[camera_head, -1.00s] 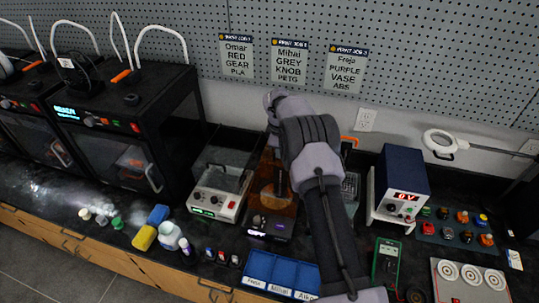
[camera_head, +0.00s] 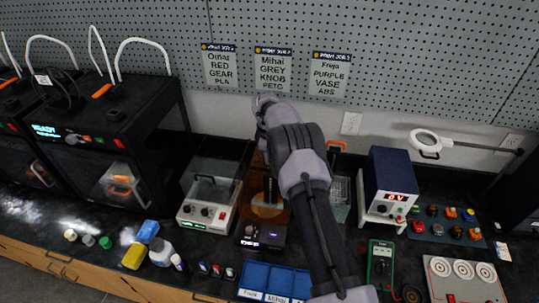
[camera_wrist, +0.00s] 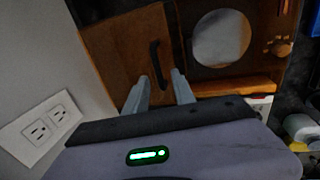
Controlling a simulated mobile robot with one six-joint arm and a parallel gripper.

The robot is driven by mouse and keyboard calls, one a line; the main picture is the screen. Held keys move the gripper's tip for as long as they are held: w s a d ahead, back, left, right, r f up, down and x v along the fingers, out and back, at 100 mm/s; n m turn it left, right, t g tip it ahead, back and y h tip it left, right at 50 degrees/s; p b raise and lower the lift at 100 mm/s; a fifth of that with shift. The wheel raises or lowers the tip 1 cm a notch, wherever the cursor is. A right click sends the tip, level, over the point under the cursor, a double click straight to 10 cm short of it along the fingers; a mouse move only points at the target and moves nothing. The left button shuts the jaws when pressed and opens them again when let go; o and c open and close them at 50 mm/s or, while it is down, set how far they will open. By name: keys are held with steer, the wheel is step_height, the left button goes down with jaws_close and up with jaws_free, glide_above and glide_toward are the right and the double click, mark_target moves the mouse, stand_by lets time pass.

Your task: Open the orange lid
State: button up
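The orange lid is a see-through orange-brown cover on a box, in the head view (camera_head: 258,211) left of my arm, partly hidden by it. In the wrist view the lid (camera_wrist: 122,52) fills the upper middle and carries a black bar handle (camera_wrist: 156,62). A pale round disc shows to its right. My gripper (camera_wrist: 161,88) is open, its two grey fingers apart and pointing at the lid, one on each side of the handle's lower end in the picture. I cannot tell whether they touch it. The fingers are not clear in the head view.
A grey-lidded box (camera_head: 208,201) stands left of the orange one, and a blue power supply (camera_head: 392,180) right of my arm. Blue labelled bins (camera_head: 270,280) lie in front. A pegboard wall (camera_head: 420,60) with an outlet (camera_head: 351,123) rises close behind.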

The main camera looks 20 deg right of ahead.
step_height(320, 180, up, 17)
steer(key=s+a+p, duration=0.2)
steer(key=shift+s, duration=0.4)
steer(key=s+a+r+m+t+y+b, duration=0.1)
steer(key=s+a+r+m+b, duration=0.4)
steer(key=s, duration=0.5)
steer(key=s+a+r+m+t+y+b, duration=0.1)
steer(key=s+a+r+m+b, duration=0.2)
steer(key=s+a+b, duration=0.35)
steer(key=s+a+f+m+b, duration=0.1)
steer(key=s+a+f+m, duration=0.1)
steer(key=s, duration=0.6)
steer(key=s+a+f+m+t+b, duration=0.1)
steer(key=s+a+f+m+b, duration=0.1)
steer(key=s+f, duration=0.3)
steer(key=s+a+f+m+t+y+b, duration=0.1)
steer(key=s+a+f+m+b, duration=0.1)
steer(key=s, duration=0.9)
steer(key=shift+s+f+m, duration=0.15)
steer(key=shift+f+m, duration=0.65)
steer(key=shift+a, duration=0.15)
